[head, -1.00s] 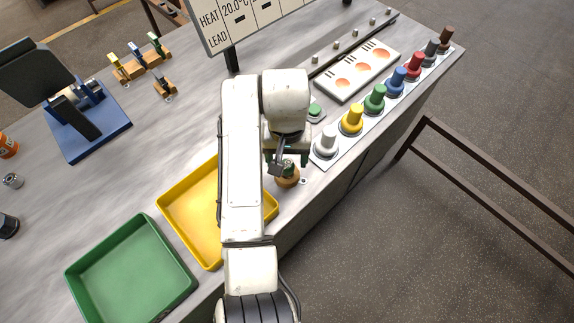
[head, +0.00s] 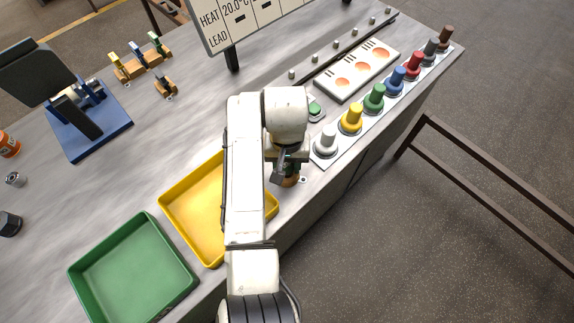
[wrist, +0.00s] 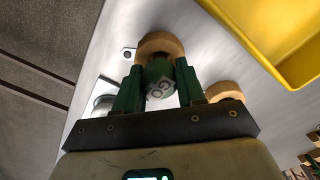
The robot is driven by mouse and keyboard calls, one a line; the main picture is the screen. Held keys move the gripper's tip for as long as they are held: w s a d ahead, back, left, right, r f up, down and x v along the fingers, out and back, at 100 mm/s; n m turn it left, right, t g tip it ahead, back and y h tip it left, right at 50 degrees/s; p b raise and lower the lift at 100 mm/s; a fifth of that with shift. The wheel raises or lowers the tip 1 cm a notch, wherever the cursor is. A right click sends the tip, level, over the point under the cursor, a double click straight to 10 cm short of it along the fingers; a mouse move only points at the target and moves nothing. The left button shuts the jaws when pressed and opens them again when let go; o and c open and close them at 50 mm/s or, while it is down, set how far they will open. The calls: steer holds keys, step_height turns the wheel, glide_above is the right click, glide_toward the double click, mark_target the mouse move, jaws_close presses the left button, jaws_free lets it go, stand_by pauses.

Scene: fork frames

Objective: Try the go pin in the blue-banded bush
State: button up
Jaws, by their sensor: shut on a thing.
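My gripper (wrist: 160,72) is shut on a green pin marked GO (wrist: 159,90), with one green finger on each side of it. A tan round piece (wrist: 158,46) shows just beyond the pin; I cannot tell whether the pin is in it. A second tan round piece (wrist: 226,90) is beside the right finger. No blue band shows on either.
The yellow tray (head: 185,212) is left of my gripper, the green tray (head: 128,217) farther left. A blue-based device (head: 110,140) stands at far left. The bench's front edge is close.

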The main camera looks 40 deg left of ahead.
steer(key=c, duration=0.4)
steer(key=shift+o, duration=0.2)
steer(key=shift+r, duration=0.1)
